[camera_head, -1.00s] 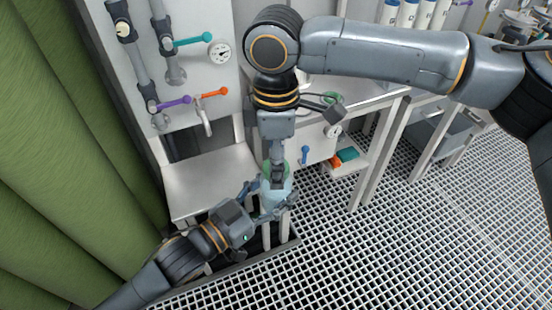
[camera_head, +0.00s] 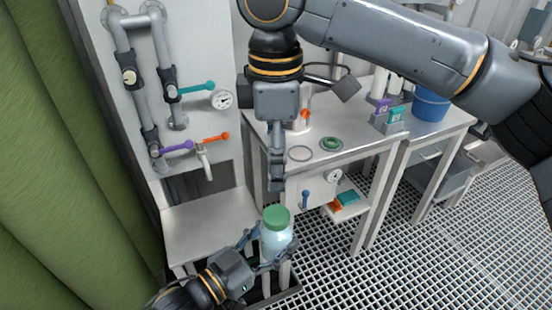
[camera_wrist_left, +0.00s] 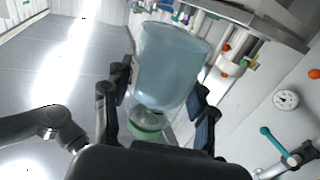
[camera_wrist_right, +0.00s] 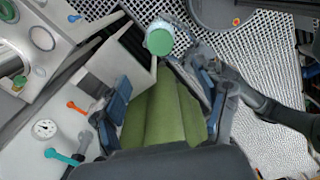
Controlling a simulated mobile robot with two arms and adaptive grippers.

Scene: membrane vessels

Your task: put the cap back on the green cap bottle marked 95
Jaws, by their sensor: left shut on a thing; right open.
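A translucent pale-blue bottle (camera_head: 275,243) with a green cap (camera_head: 276,216) stands upright in the head view. The cap sits on the bottle's mouth; whether it is tight I cannot tell. My left gripper (camera_head: 263,252) is shut around the bottle's body. No number is readable.
A low metal bench (camera_head: 205,222) lies left of the bottle, below a panel with coloured valve handles and a gauge (camera_head: 222,99). Grating floor is open at right.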

